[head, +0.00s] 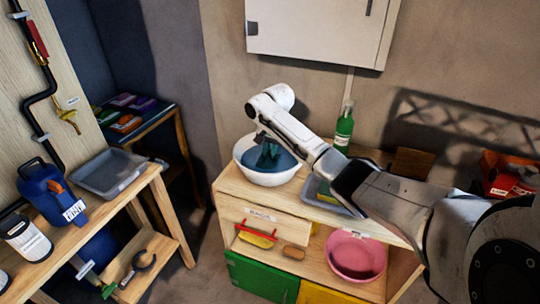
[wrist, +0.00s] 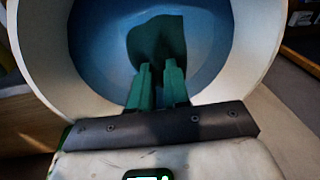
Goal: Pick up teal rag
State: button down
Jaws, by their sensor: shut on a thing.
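The teal rag (wrist: 158,42) lies in a white basin with a blue inside (wrist: 95,50), seen in the wrist view. The same basin (head: 262,178) stands on the wooden cabinet in the head view, and the teal rag (head: 268,156) shows dark inside it. My gripper (wrist: 158,75) points down into the basin, its green fingers close together on the near edge of the rag. The fingertips in the head view are small and hard to make out against the rag.
A green bottle (head: 344,130) stands behind my arm on the cabinet top. A grey tray (head: 322,196) is right of the basin, partly under my arm. A pink bowl (head: 355,256) sits on the shelf below. A white wall cabinet (head: 315,30) hangs above.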

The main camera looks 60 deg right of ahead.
jog(key=s+a+r+p, duration=0.8)
jog(key=s+a+r, duration=0.1)
jog(key=s+r, duration=0.1)
jog(key=shift+a+r+p, duration=0.3)
jog(key=shift+a+r, duration=0.05)
jog(key=shift+r, duration=0.35)
